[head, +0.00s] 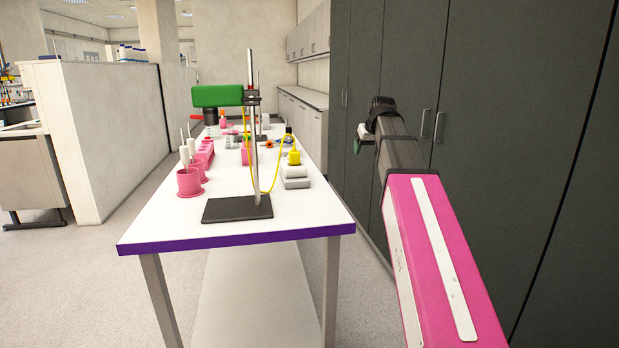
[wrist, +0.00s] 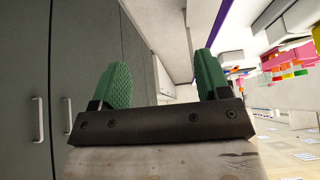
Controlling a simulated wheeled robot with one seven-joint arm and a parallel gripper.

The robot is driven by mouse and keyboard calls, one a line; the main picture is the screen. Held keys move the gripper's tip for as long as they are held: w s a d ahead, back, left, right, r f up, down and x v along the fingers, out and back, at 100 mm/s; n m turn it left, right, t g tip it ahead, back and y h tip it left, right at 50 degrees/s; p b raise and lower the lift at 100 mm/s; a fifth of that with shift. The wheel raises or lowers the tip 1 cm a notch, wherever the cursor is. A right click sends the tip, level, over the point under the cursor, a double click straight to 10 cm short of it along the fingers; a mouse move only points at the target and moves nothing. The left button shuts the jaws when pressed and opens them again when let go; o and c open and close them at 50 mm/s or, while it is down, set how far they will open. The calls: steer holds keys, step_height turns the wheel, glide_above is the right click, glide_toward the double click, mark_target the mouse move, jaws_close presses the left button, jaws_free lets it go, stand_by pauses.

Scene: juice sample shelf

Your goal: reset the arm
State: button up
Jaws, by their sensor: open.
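My gripper (wrist: 163,85) shows in the wrist view with two green textured fingers spread apart. Nothing is between them. In the head view my pink and black arm reaches forward on the right side, and my gripper (head: 358,143) is partly visible at its far end, mostly hidden by the wrist. It is to the right of the white lab table (head: 150,222), beside the dark cabinets and apart from both.
Dark grey cabinets (head: 400,60) with handles stand close on the right. The table holds a stand with a black base (head: 237,208), a green block (head: 217,95), pink cups (head: 189,183) and a yellow-topped device (head: 294,172). Open floor lies at the left front.

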steer(key=s+f+g, duration=0.2)
steer(key=s+f, duration=0.6)
steer(key=f, duration=0.7)
steer(key=s+a+f+m+g, duration=0.1)
steer(key=s+f, duration=0.7)
steer(key=f, duration=0.8)
steer(key=s+f+m+g+h, duration=0.1)
steer(key=s+f+g, duration=0.2)
steer(key=s+f, duration=0.6)
step_height(320, 180, down, 7)
steer(key=shift+a+r, duration=0.15)
steer(key=shift+r, duration=0.05)
